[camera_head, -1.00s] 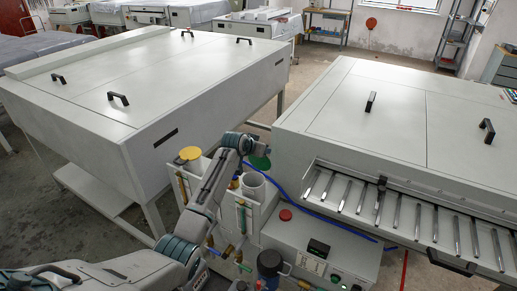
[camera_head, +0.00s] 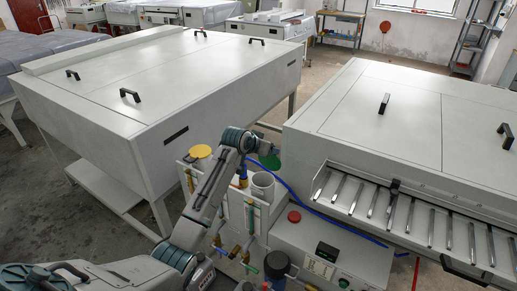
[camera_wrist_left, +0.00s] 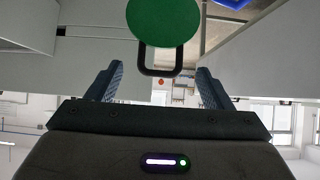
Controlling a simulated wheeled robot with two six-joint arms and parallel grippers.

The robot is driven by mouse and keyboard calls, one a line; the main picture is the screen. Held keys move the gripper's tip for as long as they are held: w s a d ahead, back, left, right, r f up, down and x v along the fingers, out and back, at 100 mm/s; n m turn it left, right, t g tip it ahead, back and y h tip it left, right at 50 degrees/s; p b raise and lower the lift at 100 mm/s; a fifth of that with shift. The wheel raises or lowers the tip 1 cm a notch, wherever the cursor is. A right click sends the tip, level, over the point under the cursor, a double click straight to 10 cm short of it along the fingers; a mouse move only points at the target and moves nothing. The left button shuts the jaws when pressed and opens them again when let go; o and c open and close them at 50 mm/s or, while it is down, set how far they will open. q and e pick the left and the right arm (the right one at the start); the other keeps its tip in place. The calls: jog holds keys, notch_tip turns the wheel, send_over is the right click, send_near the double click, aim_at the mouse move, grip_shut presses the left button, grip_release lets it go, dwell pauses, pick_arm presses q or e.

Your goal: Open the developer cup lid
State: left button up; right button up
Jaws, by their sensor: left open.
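A green round lid (camera_head: 268,160) stands tilted up behind an open white cup (camera_head: 262,185) in the head view. In the left wrist view the green lid (camera_wrist_left: 163,20) has a black loop handle (camera_wrist_left: 160,62) facing my gripper. My left gripper (camera_wrist_left: 160,85) is open, its two blue-grey fingers on either side of the handle's end and apart from it. In the head view its fingers are too small to make out. A yellow lid (camera_head: 200,152) sits to the left. The frames do not show which lid is the developer's. My right gripper is out of view.
A large pale cabinet (camera_head: 130,120) stands to the left and a processor with metal rollers (camera_head: 410,215) to the right. Below the cups are valves and pipes (camera_head: 236,250), and a blue hose (camera_head: 320,212) runs right. My left arm passes close between the two lids.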

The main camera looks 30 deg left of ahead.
pick_arm(q)
jog(key=shift+b+v, duration=0.6)
jog(key=shift+v, duration=2)
